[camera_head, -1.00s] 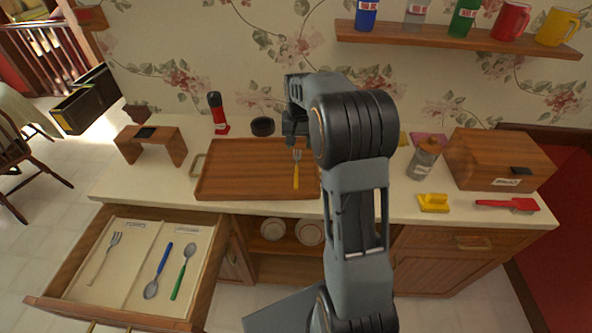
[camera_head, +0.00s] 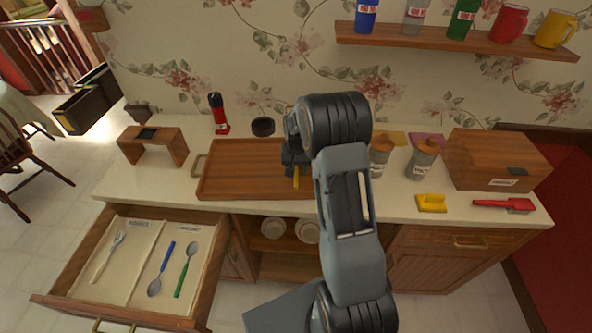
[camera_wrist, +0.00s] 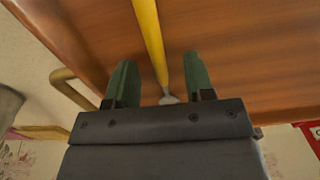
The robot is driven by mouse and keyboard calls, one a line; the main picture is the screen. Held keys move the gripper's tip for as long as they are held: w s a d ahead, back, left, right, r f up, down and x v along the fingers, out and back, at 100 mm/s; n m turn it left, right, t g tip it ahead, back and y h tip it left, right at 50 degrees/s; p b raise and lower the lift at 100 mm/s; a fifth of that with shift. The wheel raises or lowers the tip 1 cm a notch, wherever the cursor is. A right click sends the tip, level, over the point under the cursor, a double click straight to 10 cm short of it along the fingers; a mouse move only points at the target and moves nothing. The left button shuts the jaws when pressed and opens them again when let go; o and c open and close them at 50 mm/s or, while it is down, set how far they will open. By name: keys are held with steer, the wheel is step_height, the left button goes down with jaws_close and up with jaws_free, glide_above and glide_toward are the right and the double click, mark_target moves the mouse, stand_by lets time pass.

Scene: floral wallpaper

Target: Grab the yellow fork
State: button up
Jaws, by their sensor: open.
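The yellow fork (camera_head: 296,181) lies on the wooden tray (camera_head: 228,179) on the counter; in the head view only part of its yellow handle shows below my gripper. In the wrist view the fork's yellow handle (camera_wrist: 150,38) runs between my two open fingers, and a bit of its grey metal shows near the gripper body. My gripper (camera_wrist: 154,82) is open over the fork, with one green finger on each side of it. In the head view my gripper (camera_head: 292,168) is at the tray's right part, partly hidden by my arm. The fork's tines are hidden.
An open drawer (camera_head: 190,322) at the lower left holds a fork and two spoons. Canisters (camera_head: 422,160), a wooden box (camera_head: 495,160), a yellow item (camera_head: 431,203) and a red brush (camera_head: 505,205) stand right of my arm. A shelf (camera_head: 455,42) with cups is above.

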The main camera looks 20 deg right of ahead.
steer(key=shift+f, duration=0.25)
steer(key=shift+c, duration=0.3)
jaws_close()
steer(key=shift+r, duration=0.15)
